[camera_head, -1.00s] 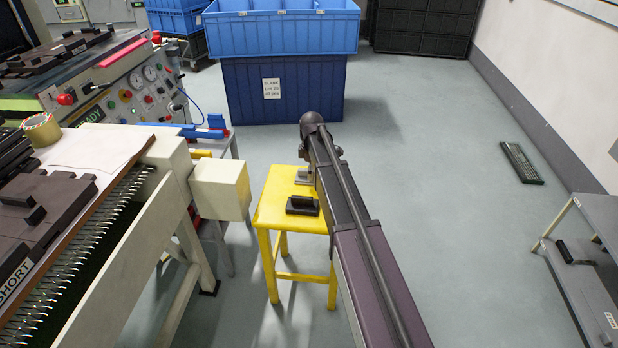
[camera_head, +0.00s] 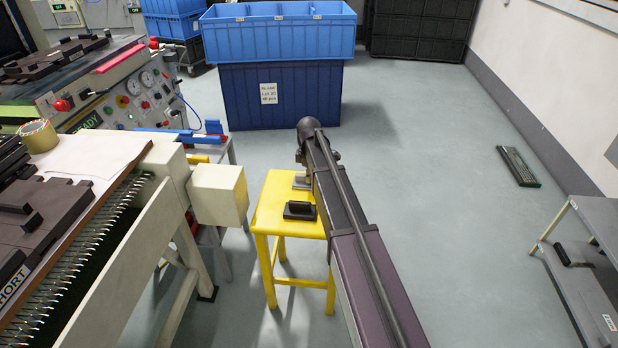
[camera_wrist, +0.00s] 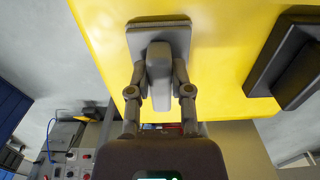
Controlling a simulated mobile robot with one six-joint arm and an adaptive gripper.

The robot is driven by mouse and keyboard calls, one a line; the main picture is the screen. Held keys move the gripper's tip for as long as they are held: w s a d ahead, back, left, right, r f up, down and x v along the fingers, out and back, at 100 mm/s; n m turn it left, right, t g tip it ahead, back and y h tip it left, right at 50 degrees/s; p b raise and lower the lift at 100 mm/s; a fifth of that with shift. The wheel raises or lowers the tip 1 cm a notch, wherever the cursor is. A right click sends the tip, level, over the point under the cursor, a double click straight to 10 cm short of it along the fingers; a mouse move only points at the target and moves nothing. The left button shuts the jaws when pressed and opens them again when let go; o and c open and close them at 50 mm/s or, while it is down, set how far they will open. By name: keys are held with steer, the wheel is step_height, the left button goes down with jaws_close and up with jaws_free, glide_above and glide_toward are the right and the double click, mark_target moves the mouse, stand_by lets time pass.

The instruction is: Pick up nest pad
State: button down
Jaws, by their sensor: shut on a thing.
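A grey pad with an upright grip (camera_wrist: 160,35) is on the yellow stool (camera_head: 270,215). It also shows partly in the head view (camera_head: 301,183), where my arm hides some of it. My gripper (camera_wrist: 160,78) is shut on its grip, one finger on each side. In the head view my gripper is mostly hidden behind my arm. The pad's plate looks flat against the stool top; I cannot tell whether it touches. A second, black pad with a raised grip (camera_head: 299,210) lies on the stool beside it, and shows at the right of the wrist view (camera_wrist: 290,60).
A machine frame with a cream block (camera_head: 218,195) stands just left of the stool. Blue crates (camera_head: 280,40) are stacked behind.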

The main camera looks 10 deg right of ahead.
steer(key=shift+r+p, duration=4.9)
steer(key=shift+r, duration=0.1)
steer(key=c, duration=1.1)
jaws_free()
jaws_close()
step_height(320, 180, up, 39)
steer(key=p, duration=3.9)
